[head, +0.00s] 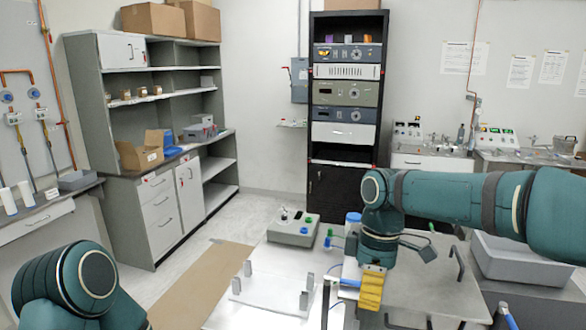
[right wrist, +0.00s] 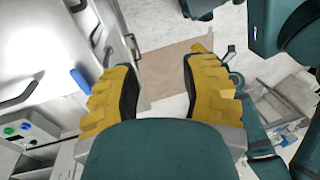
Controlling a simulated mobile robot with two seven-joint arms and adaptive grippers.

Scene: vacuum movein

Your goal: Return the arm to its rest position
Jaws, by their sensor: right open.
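My right arm comes in from the right in the head view, teal, with its forearm level and its wrist bent down. My right gripper (head: 371,288) hangs over the front part of the metal table (head: 440,290). Its yellow fingers overlap in the head view. In the right wrist view the right gripper (right wrist: 160,88) has its fingers spread wide, with nothing between them but floor and a brown strip beyond. Only a rounded teal part of my left arm (head: 75,285) shows at the lower left. My left gripper is not seen in the head view.
On the table are a grey control box (head: 293,228), a white plate with upright grey posts (head: 265,290), and a blue-capped bottle (head: 353,218) close behind my right wrist. A grey bin (head: 525,262) stands at the right, under my forearm.

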